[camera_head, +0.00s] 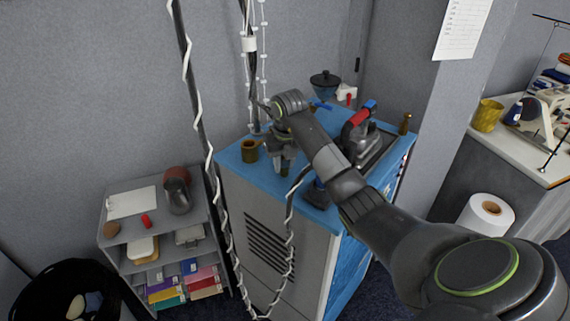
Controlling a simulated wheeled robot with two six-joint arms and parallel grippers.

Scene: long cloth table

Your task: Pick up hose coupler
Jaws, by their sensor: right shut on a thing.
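My right arm reaches in from the lower right over the blue-topped cabinet (232,160). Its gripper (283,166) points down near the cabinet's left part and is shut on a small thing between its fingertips. The fingers mostly hide this thing, and I cannot make out its shape or say for sure that it is the hose coupler. I also cannot tell whether it still touches the blue top. My left gripper is not in view.
A brown cup-like cylinder (249,151) stands just left of the gripper. A red-handled iron (358,137) stands to the right. A dark piece (317,193) lies at the front edge. Cable-wrapped hoses (204,141) hang at the left. A brass cylinder (405,123) stands at the right corner.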

